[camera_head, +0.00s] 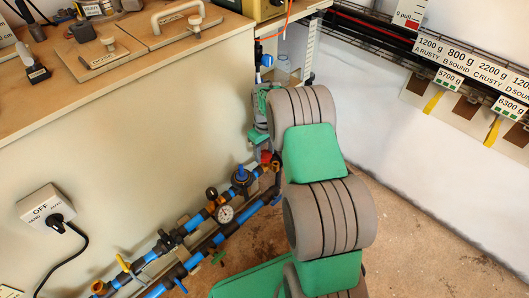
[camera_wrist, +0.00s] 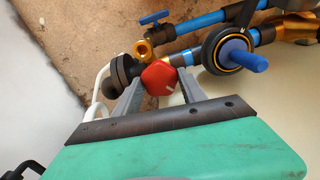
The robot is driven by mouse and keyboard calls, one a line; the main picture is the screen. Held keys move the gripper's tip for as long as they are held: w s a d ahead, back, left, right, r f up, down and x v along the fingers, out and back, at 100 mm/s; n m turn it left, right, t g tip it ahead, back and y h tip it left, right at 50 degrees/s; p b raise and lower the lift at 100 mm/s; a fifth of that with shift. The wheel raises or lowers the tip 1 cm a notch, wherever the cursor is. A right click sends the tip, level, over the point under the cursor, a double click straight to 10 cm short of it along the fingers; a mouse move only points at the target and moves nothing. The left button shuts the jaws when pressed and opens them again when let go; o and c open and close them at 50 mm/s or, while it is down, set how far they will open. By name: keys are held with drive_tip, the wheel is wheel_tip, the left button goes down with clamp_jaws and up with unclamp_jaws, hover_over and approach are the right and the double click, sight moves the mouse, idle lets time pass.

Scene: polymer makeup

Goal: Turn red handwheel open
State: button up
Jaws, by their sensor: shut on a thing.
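The red handwheel (camera_wrist: 159,78) is in the middle of the wrist view, a faceted red knob with a small white mark on its face. My gripper (camera_wrist: 158,82) has its two grey fingers on either side of the handwheel, shut on it. In the head view only a small red part of the handwheel (camera_head: 266,157) shows, beside the end of my arm. My arm hides most of the gripper and handwheel there.
Blue pipes (camera_head: 240,218) with a pressure gauge (camera_head: 224,214) run low along the cabinet wall. In the wrist view a black-ringed valve with a blue knob (camera_wrist: 236,56) stands close right of the handwheel, and a blue-handled brass valve (camera_wrist: 153,19) lies above it.

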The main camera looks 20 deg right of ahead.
sight(264, 154)
drive_tip(key=c, duration=0.5)
drive_tip(key=shift+r+n+p, duration=0.25)
drive_tip(key=shift+n+p, duration=0.25)
drive_tip(key=shift+p, duration=0.15)
drive_tip(key=shift+c, duration=0.2)
drive_tip(key=shift+n+p, duration=0.5)
drive_tip(key=shift+f+n+p, duration=0.25)
drive_tip(key=shift+n+p, duration=0.15)
drive_tip(key=shift+n, duration=0.7)
drive_tip(key=o, duration=1.3)
drive_tip(key=shift+o, duration=0.2)
wheel_tip(264, 154, up, 8)
drive_tip(key=p, duration=0.2)
drive_tip(key=shift+f+p, duration=0.1)
drive_tip(key=shift+p, duration=0.25)
